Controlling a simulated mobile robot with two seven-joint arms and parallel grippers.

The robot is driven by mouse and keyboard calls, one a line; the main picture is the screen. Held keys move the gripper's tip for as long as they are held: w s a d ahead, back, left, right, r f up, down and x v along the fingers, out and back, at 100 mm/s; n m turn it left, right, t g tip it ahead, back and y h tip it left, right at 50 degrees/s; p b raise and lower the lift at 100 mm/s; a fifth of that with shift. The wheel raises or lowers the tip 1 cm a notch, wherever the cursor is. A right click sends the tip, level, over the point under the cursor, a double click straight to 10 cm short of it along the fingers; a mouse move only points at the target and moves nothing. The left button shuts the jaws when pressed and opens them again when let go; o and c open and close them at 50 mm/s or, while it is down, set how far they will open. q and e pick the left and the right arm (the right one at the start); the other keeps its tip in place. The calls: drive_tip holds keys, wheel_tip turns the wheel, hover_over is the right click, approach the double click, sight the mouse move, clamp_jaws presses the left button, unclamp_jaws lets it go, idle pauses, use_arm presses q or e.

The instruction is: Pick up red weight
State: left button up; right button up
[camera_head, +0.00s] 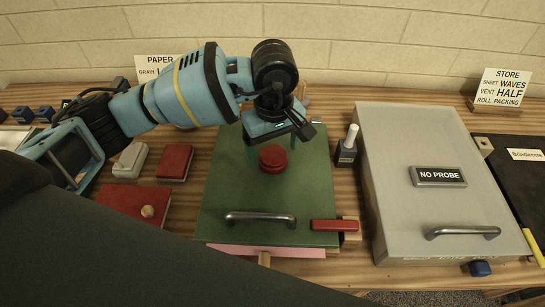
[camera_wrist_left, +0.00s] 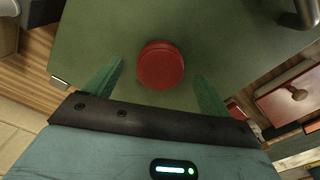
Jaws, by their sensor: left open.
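The red weight (camera_head: 273,158) is a round, short disc on the green lid (camera_head: 230,185) in the middle of the table. In the left wrist view the weight (camera_wrist_left: 161,65) sits ahead of and between the two green fingers. My left gripper (camera_head: 270,150) is open, its fingers pointing down above the lid at the weight's far side. In the left wrist view the left gripper (camera_wrist_left: 160,85) has its fingers spread wider than the weight, with nothing held. I cannot tell the exact gap between the fingers and the weight. My right gripper is not in view.
A metal handle (camera_head: 260,217) stands at the lid's front edge, beside a red block (camera_head: 334,225). A grey box (camera_head: 405,190) marked NO PROBE is to the right. A dark bottle with a white top (camera_head: 347,148) stands between. Red blocks (camera_head: 175,162) lie at left.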

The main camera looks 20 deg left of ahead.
use_arm(q)
drive_tip(key=shift+f, duration=0.85)
drive_tip(key=shift+c, duration=0.2)
drive_tip(key=c, duration=1.4)
drive_tip(key=shift+r, duration=0.1)
